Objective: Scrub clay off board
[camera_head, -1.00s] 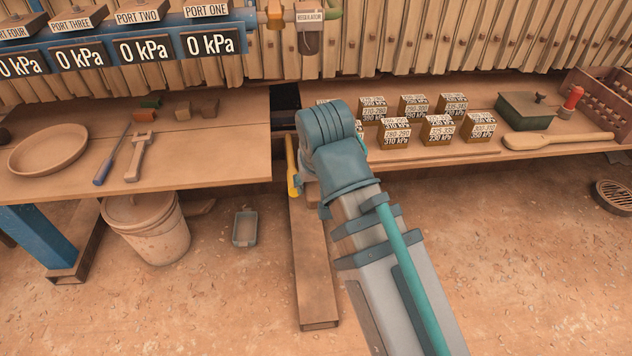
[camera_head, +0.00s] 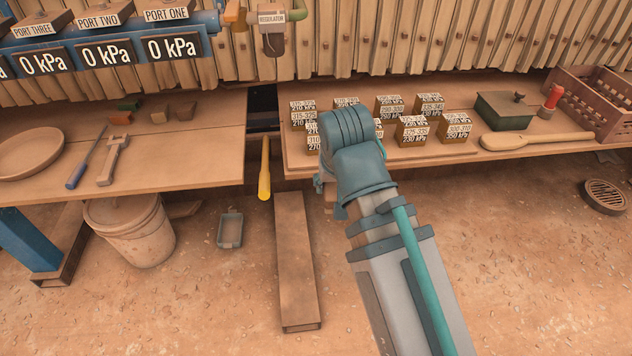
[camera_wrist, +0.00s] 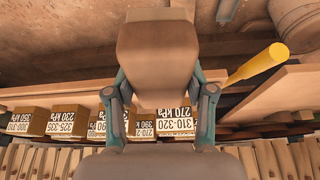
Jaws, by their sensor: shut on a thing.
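In the wrist view my gripper (camera_wrist: 160,92) is shut on a plain brown block (camera_wrist: 158,55). I cannot tell whether the block is a scrubber or the board, and no bristles or clay show on it. In the head view my wrist hides most of the gripper and the block, in front of the right bench's front edge. A pale wooden paddle-shaped tool (camera_head: 537,141), perhaps a brush, lies at the front of the right bench. Which thing is the clay-covered board I cannot tell.
Several labelled kPa blocks (camera_head: 411,130) stand on the right bench (camera_head: 440,160), close to my wrist. A yellow handle (camera_head: 264,170) sticks out between the benches. The left bench (camera_head: 190,150) holds a bowl and tools. A bucket (camera_head: 130,230) stands below.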

